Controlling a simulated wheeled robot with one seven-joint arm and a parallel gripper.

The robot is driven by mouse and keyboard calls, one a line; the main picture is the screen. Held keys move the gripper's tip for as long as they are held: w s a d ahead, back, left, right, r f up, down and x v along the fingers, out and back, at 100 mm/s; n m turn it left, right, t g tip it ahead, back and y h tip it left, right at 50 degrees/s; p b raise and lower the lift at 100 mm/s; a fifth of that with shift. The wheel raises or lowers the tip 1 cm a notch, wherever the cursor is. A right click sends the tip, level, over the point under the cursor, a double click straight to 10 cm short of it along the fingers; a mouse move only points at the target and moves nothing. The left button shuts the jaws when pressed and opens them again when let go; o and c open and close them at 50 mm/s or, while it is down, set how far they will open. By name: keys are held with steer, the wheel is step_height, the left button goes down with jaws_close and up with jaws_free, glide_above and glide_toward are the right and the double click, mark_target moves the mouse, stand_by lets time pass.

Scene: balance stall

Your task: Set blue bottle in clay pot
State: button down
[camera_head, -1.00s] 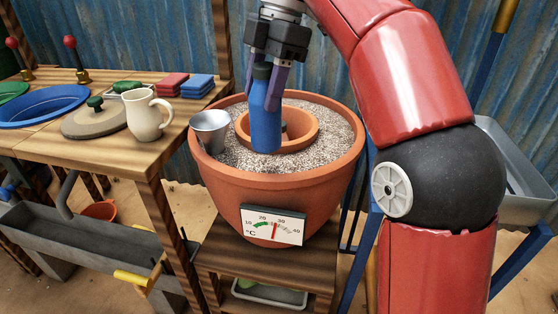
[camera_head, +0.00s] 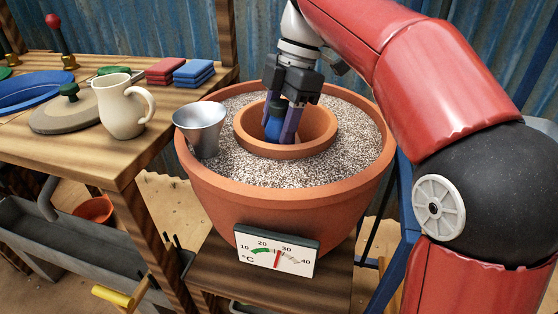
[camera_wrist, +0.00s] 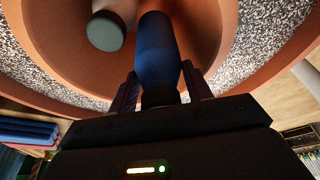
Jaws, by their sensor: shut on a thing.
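The blue bottle (camera_head: 273,128) is between the fingers of my gripper (camera_head: 283,125), which is shut on it. Its lower part is inside the inner clay pot (camera_head: 290,152), mostly hidden by the pot's rim. In the wrist view the blue bottle (camera_wrist: 158,50) points away from my gripper (camera_wrist: 160,92) into the clay bowl of the pot (camera_wrist: 205,25). A grey-green capped, pale thing (camera_wrist: 106,31) is beside it in that pot. I cannot tell whether the bottle touches the pot's bottom.
The inner pot sits in gravel within a large clay planter (camera_head: 215,197) with a temperature dial (camera_head: 277,252). A metal cup (camera_head: 200,130) stands in the gravel at left. A cream jug (camera_head: 121,106) and a stone lid (camera_head: 68,112) are on the wooden table (camera_head: 95,155).

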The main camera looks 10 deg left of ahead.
steer(key=shift+f+b, duration=0.55)
steer(key=shift+f, duration=2.75)
steer(key=shift+f, duration=0.15)
steer(key=c, duration=0.9)
jaws_free()
steer(key=p+v, duration=0.3)
steer(key=v, duration=0.9)
